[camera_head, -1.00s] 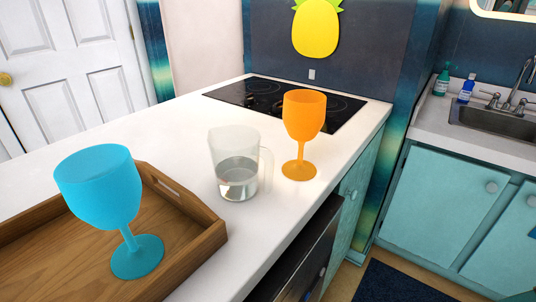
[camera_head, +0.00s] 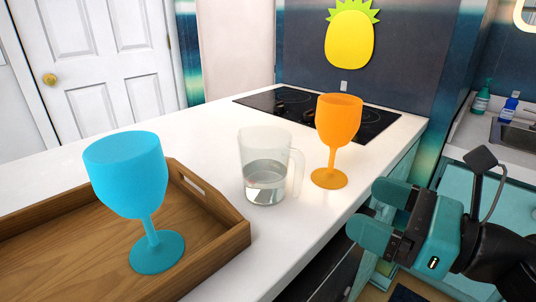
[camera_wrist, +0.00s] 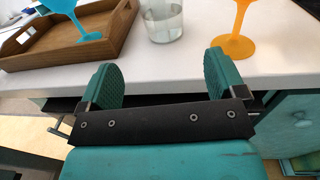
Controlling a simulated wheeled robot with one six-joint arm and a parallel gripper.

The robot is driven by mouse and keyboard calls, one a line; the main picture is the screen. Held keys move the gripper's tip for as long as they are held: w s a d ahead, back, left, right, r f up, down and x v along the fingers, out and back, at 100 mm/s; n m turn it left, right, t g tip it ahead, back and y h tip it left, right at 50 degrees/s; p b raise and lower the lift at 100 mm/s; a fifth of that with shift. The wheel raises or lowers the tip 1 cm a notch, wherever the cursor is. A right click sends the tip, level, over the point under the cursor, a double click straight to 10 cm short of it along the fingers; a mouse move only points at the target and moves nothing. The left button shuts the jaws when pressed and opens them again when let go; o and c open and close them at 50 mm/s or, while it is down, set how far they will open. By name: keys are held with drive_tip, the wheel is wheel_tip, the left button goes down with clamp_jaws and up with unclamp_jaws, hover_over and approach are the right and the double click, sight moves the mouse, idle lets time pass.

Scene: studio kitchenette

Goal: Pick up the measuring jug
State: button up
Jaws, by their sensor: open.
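The measuring jug (camera_head: 265,168) is clear, with some clear liquid in its lower half and a handle on its right side. It stands upright on the white counter (camera_head: 211,140), between the tray and the orange goblet. In the wrist view the jug (camera_wrist: 162,20) shows at the top, its upper part cut off. My gripper (camera_head: 380,213) is at the lower right of the head view, in front of the counter's edge and apart from the jug. In the wrist view its two teal fingers (camera_wrist: 160,78) are spread, with nothing between them.
An orange goblet (camera_head: 338,125) stands close to the right of the jug, by its handle. A blue goblet (camera_head: 126,175) stands on a wooden tray (camera_head: 215,241) to the left. A black cooktop (camera_head: 287,101) lies behind. The counter's front edge lies between gripper and jug.

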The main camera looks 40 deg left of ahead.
sight(301, 178)
drive_tip(key=a+p, duration=0.2)
drive_tip(key=p, duration=0.1)
drive_tip(key=a+p, duration=0.5)
drive_tip(key=p, duration=0.1)
drive_tip(key=shift+a+r, duration=0.35)
drive_tip(key=shift+r, duration=0.05)
drive_tip(key=shift+a+f+p, duration=0.35)
drive_tip(key=shift+a+p, duration=0.3)
drive_tip(key=shift+p, duration=0.45)
drive_tip(key=p, duration=0.1)
drive_tip(key=a+p, duration=0.1)
drive_tip(key=p, duration=0.1)
drive_tip(key=shift+a+r, duration=0.1)
drive_tip(key=shift+r, duration=0.15)
drive_tip(key=shift+a+f+p, duration=0.1)
drive_tip(key=shift+a+p, duration=0.2)
drive_tip(key=shift+p, duration=0.5)
drive_tip(key=a, duration=0.3)
drive_tip(key=shift+a+f, duration=0.2)
drive_tip(key=shift+f, duration=0.2)
clamp_jaws()
